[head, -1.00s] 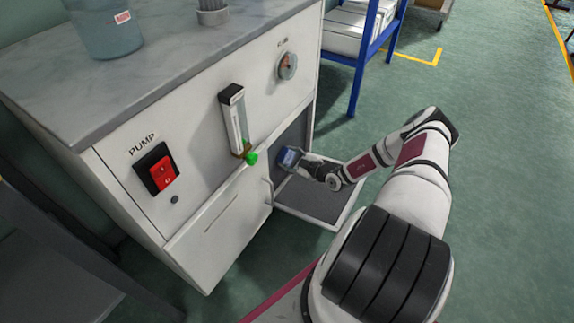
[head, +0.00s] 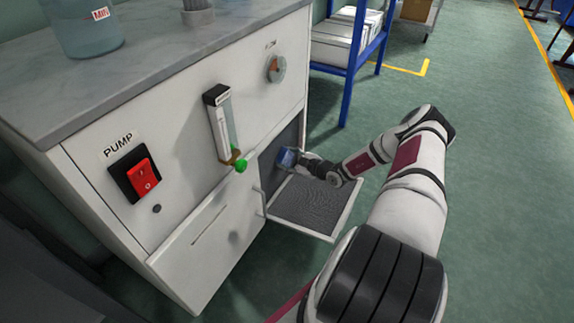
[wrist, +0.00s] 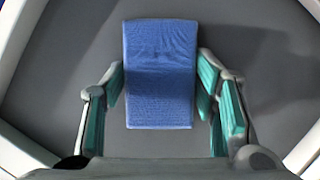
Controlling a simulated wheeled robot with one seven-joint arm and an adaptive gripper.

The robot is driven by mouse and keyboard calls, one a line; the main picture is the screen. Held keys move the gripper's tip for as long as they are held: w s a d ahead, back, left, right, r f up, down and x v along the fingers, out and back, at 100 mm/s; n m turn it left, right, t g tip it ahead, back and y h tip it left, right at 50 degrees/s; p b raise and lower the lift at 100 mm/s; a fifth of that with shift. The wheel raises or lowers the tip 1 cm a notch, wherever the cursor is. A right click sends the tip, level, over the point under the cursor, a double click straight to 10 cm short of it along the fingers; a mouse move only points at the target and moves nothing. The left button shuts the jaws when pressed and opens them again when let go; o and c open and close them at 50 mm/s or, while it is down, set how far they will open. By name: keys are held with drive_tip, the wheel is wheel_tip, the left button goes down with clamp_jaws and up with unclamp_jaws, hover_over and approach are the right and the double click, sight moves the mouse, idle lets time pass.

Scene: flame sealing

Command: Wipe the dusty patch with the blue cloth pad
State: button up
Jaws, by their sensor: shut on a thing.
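The blue cloth pad (head: 287,158) is at the low opening in the front of the white cabinet (head: 195,240), held at the end of my arm. In the wrist view the pad (wrist: 160,75) is a blue block between the teal-lined fingers of my gripper (wrist: 161,84), which is shut on it. In the head view my gripper (head: 312,166) is above the grey inner face of the lowered flap (head: 312,208). Grey surface lies beyond the pad in the wrist view. I cannot make out a distinct dusty patch; whether the pad touches the surface is unclear.
A red pump switch (head: 141,178), a flow tube with a green knob (head: 241,166) and a round dial (head: 276,68) are on the cabinet front. Pale walls edge the grey surface in the wrist view. A blue-framed rack (head: 352,62) stands behind.

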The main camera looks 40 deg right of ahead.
sight(267, 175)
drive_tip(key=shift+w+d+r+b, duration=0.1)
drive_tip(key=shift+w+d+b, duration=0.15)
drive_tip(key=shift+d+b, duration=0.25)
drive_tip(key=shift+w+d+b, duration=0.25)
drive_tip(key=shift+d, duration=0.3)
drive_tip(key=shift+w+d, duration=0.25)
drive_tip(key=shift+d, duration=0.5)
drive_tip(key=shift+w+d, duration=0.2)
drive_tip(key=shift+d, duration=0.55)
drive_tip(key=shift+s+a+p, duration=0.35)
drive_tip(key=shift+a+p, duration=0.5)
drive_tip(key=shift+a, duration=0.05)
drive_tip(key=shift+s+a+p, duration=0.3)
drive_tip(key=shift+a+p, duration=0.5)
drive_tip(key=shift+a, duration=0.05)
drive_tip(key=shift+s+a+p, duration=0.6)
drive_tip(key=shift+a+p, duration=0.55)
drive_tip(key=shift+a, duration=0.4)
drive_tip(key=shift+s+a+p, duration=0.6)
drive_tip(key=shift+a+p, duration=0.55)
drive_tip(key=shift+a, duration=0.35)
drive_tip(key=shift+s+a+p, duration=0.6)
drive_tip(key=shift+a+p, duration=0.55)
drive_tip(key=shift+a, duration=0.4)
drive_tip(key=shift+s+a+p, duration=0.2)
drive_tip(key=shift+a+p, duration=0.25)
drive_tip(key=shift+a, duration=0.35)
drive_tip(key=shift+s+a+p, duration=0.2)
drive_tip(key=shift+a+p, duration=0.2)
drive_tip(key=shift+a, duration=0.4)
